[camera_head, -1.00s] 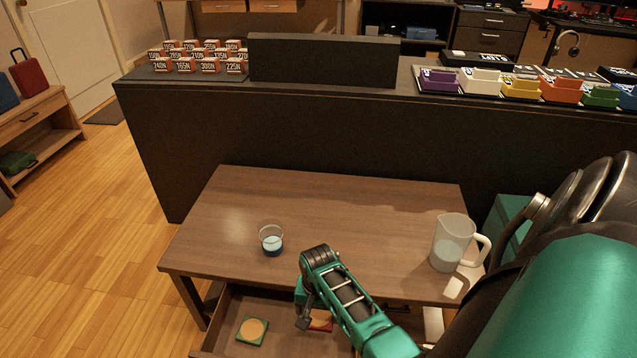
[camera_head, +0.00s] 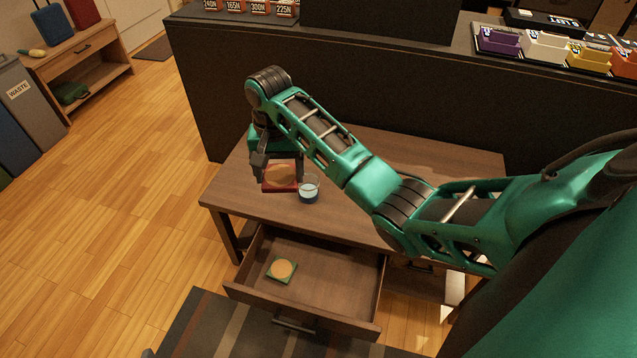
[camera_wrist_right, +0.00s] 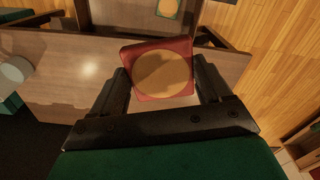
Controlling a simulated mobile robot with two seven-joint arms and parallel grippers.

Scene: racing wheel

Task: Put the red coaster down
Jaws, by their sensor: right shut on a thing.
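The red coaster (camera_head: 283,176) is square with a round tan centre. My right gripper (camera_head: 270,166) is shut on it above the left part of the wooden table (camera_head: 232,187). In the right wrist view the coaster (camera_wrist_right: 163,70) sits between the two dark fingers of my right gripper (camera_wrist_right: 165,88). In the head view it shows just left of the glass and close to it; I cannot tell whether it touches the tabletop. My left gripper is not in view.
The drawer (camera_head: 330,283) below is open, with a green coaster (camera_head: 282,270) inside. A dark counter (camera_head: 200,80) with coloured bins stands behind. A striped rug (camera_head: 220,325) lies in front.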

